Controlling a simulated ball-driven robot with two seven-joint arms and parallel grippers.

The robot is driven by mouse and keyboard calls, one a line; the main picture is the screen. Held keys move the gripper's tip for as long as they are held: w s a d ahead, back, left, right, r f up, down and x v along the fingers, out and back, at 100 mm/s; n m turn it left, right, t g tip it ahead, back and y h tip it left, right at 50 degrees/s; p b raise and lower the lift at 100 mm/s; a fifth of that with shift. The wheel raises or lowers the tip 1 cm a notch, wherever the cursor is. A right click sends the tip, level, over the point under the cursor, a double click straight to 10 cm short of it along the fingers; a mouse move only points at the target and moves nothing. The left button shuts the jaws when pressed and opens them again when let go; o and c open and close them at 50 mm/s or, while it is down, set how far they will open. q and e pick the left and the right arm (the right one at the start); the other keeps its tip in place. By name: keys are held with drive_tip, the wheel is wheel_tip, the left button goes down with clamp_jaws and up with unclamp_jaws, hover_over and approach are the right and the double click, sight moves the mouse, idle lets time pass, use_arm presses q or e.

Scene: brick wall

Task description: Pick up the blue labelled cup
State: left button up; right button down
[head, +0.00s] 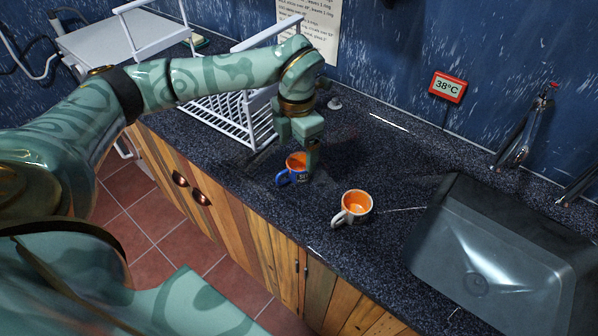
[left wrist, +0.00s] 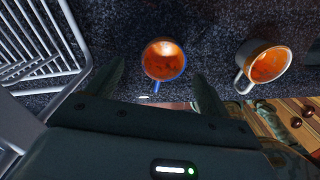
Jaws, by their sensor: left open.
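The blue labelled cup (head: 293,171) stands upright on the dark speckled counter, with its handle to the left and an orange inside. My left gripper (head: 298,150) is directly above it, pointing down, and partly hides it. In the left wrist view, the blue cup (left wrist: 163,61) shows just beyond the open fingers of my left gripper (left wrist: 160,82), roughly centred between them. The gripper is open and empty. I cannot tell whether a finger touches the cup. My right gripper is not in view.
A white cup (head: 354,206) with an orange inside stands to the right of the blue one; it also shows in the left wrist view (left wrist: 264,65). A white dish rack (head: 229,122) is close on the left. A sink (head: 492,262) lies at the right. The counter's front edge is near.

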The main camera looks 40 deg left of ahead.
sight(298, 165)
use_arm(q)
drive_tip(key=f+b, duration=0.1)
drive_tip(key=f, duration=0.4)
drive_tip(key=shift+s+d+f+b, duration=0.15)
drive_tip(key=shift+d+f+b, duration=0.05)
drive_tip(key=shift+b, duration=0.15)
drive_tip(key=shift+r, duration=0.1)
drive_tip(key=c, duration=1.1)
drive_tip(key=shift+c, duration=0.2)
